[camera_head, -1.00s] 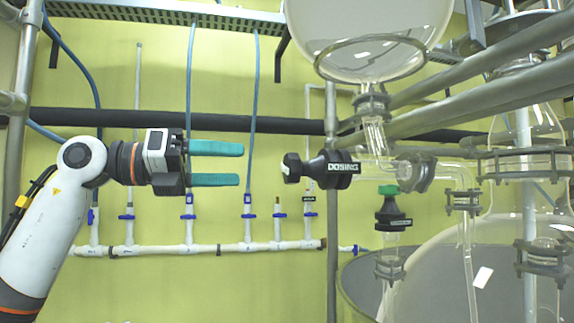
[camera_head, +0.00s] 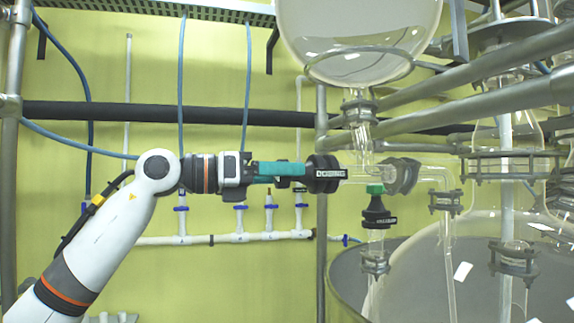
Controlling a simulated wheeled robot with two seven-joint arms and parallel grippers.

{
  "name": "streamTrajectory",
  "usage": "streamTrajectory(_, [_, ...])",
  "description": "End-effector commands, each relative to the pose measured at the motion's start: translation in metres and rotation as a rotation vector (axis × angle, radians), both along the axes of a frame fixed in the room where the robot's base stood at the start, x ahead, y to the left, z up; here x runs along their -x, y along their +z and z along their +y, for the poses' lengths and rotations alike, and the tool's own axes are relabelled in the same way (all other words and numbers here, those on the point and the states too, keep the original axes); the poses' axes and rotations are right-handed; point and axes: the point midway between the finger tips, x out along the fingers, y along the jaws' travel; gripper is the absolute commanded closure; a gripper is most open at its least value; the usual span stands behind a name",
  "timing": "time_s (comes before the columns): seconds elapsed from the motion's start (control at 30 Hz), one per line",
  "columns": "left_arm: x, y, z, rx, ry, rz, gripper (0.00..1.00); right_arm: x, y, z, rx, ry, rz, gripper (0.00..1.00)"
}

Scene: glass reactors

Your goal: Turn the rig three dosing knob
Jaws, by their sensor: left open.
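The black dosing knob (camera_head: 324,173), with a white "DOSING" label on its collar, sits sideways on the glass valve under the round flask. Its handle points left toward my left gripper (camera_head: 291,171). The gripper's teal fingers are at the handle and overlap each other in the camera head view, so they look like one band. The jaws are open, with the fingers alongside the handle, which is partly hidden behind them. I cannot tell whether they touch it. My right gripper is not in view.
A second black valve with a green top (camera_head: 376,190) stands just below right of the knob. The round glass flask (camera_head: 356,38) hangs above. Metal rails (camera_head: 470,95) cross at right. White piping with blue valves (camera_head: 240,238) runs along the wall behind.

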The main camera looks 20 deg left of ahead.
Motion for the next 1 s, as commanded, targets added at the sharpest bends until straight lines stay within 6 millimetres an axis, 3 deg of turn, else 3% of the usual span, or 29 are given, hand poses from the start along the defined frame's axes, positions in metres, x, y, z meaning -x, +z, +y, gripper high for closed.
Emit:
streamTrajectory(0.43, [-0.0075,-0.0008,-0.0109,0.001,0.000,0.001,0.33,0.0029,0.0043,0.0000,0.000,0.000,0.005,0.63])
streamTrajectory(0.7, [-0.0073,-0.0006,-0.0105,0.000,0.001,0.001,0.76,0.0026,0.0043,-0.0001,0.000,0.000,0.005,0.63])
streamTrajectory(1.0, [-0.0074,-0.0005,-0.0103,-0.017,0.001,-0.026,0.78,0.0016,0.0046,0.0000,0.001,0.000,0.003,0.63])
